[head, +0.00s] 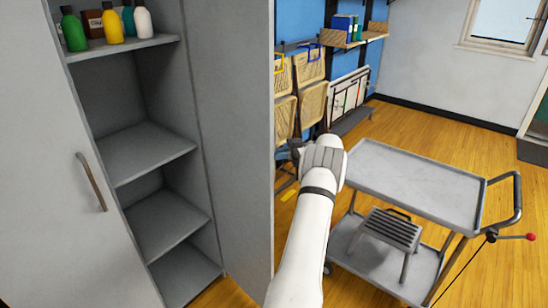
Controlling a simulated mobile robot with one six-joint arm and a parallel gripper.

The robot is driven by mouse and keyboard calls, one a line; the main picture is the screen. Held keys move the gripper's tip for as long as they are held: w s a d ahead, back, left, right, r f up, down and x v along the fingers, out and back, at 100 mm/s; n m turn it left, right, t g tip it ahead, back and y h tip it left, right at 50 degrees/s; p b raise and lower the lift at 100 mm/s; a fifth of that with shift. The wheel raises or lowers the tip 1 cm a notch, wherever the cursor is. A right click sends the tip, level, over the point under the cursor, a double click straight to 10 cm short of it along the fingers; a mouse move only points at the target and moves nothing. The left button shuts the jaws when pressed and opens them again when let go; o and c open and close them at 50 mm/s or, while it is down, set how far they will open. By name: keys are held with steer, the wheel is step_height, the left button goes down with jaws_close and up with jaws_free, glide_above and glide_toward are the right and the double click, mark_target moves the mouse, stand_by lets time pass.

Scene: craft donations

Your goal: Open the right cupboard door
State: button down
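The grey cupboard stands at the left, with its left door (55,165) closed and a bar handle (91,182) on it. The right door (235,130) stands wide open, swung out to the right of the shelf opening. Its inner face is towards me, and its handle is hidden. My gripper (294,150) is just right of the door's free edge, at the end of my white arm. The fingers are small and partly hidden, so I cannot tell whether they touch the door or hold anything.
Coloured bottles (112,24) stand on an upper shelf; the lower shelves (150,150) look empty. A grey trolley (420,185) with a step stool (390,230) on its lower deck stands close right of my arm. Folded chairs (310,90) lean at the back wall. Wooden floor is open at the far right.

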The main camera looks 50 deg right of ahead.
stand_by(0.4)
steer(key=c, duration=1.6)
jaws_free()
steer(key=shift+o, duration=0.2)
